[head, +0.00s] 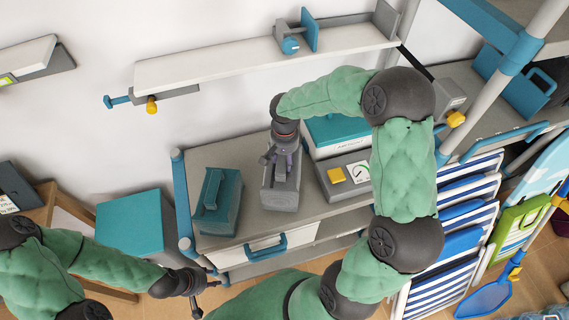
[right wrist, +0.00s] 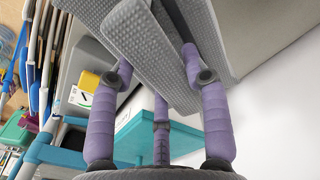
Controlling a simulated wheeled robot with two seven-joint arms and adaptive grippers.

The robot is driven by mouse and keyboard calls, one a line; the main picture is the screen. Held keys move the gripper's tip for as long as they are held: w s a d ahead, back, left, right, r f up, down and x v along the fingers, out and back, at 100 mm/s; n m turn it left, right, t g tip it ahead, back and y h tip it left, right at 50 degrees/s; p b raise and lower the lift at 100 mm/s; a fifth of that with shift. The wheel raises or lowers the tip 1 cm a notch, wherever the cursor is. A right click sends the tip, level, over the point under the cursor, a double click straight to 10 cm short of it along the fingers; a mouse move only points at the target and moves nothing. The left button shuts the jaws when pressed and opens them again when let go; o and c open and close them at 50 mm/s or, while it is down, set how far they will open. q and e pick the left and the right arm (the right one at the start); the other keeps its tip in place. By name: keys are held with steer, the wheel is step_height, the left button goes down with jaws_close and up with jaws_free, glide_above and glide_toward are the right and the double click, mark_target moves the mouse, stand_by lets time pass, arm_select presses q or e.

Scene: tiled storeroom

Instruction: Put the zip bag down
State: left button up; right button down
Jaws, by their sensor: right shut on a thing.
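The zip bag (head: 282,192) is a grey, boxy, textured bag at the middle of the grey cabinet top in the head view. My right gripper (head: 279,158) reaches down over it and is shut on its upper part. In the right wrist view the purple fingers (right wrist: 152,68) sit on both sides of a grey ribbed strip of the bag (right wrist: 140,40). I cannot tell whether the bag's underside touches the cabinet top. My left gripper (head: 203,292) is low at the left, in front of the cabinet, with its fingers apart and empty.
The grey cabinet top (head: 225,152) holds a teal case (head: 217,200) left of the bag. A teal-lidded box (head: 335,132) and a grey box with a yellow button (head: 337,174) stand close on the right. A wall shelf (head: 220,62) hangs above.

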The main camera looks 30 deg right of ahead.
step_height(320, 180, down, 3)
steer(key=shift+w+f, duration=0.1)
steer(key=shift+f+b, duration=0.1)
steer(key=shift+b, duration=0.25)
steer(key=c, duration=0.6)
jaws_free()
steer(key=shift+r, duration=0.2)
step_height(320, 180, up, 12)
steer(key=shift+f+p, duration=0.1)
steer(key=shift+p, duration=0.95)
